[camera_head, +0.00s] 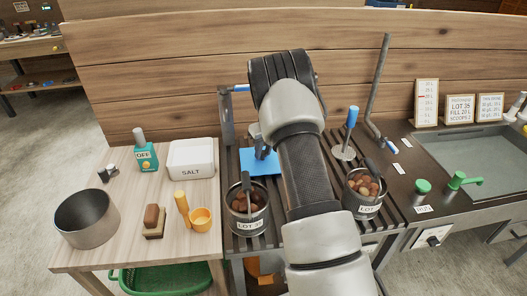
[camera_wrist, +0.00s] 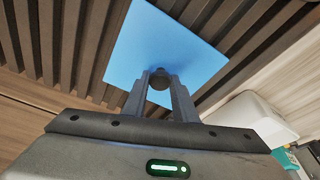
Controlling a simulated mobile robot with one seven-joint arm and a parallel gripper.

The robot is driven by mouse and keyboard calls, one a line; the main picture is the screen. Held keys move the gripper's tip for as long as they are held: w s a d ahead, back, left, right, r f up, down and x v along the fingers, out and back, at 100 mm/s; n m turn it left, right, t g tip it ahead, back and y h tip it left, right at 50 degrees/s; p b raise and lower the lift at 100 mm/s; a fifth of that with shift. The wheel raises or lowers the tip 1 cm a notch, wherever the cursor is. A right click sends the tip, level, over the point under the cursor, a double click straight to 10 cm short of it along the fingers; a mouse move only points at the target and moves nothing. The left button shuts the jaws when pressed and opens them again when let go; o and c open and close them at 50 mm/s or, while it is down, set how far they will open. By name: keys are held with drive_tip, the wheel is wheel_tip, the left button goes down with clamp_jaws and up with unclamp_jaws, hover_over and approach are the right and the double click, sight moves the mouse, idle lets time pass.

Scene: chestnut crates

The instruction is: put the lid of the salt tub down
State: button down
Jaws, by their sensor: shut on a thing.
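The lid (camera_head: 258,163) is a flat blue square with a small dark knob. My gripper (camera_wrist: 160,84) is shut on the knob, with a finger on each side, in the wrist view. The lid (camera_wrist: 165,48) is over the dark slatted rack; I cannot tell whether it touches the slats. The white salt tub (camera_head: 191,160), marked SALT, stands uncovered on the wooden table left of the lid. Its corner (camera_wrist: 250,115) also shows in the wrist view. My arm hides part of the lid's surroundings in the head view.
A pot of chestnuts (camera_head: 246,208) stands on the slatted rack (camera_head: 250,245) in front of the lid, another (camera_head: 362,193) to the right. A teal bottle (camera_head: 145,153), steel bowl (camera_head: 87,218), brush (camera_head: 153,221) and yellow scoop (camera_head: 200,219) are on the table. A sink (camera_head: 470,150) is at right.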

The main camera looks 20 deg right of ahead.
drive_tip(key=shift+f, duration=0.25)
drive_tip(key=c, duration=1.4)
unclamp_jaws()
drive_tip(key=shift+r, duration=0.15)
drive_tip(key=shift+c, duration=0.2)
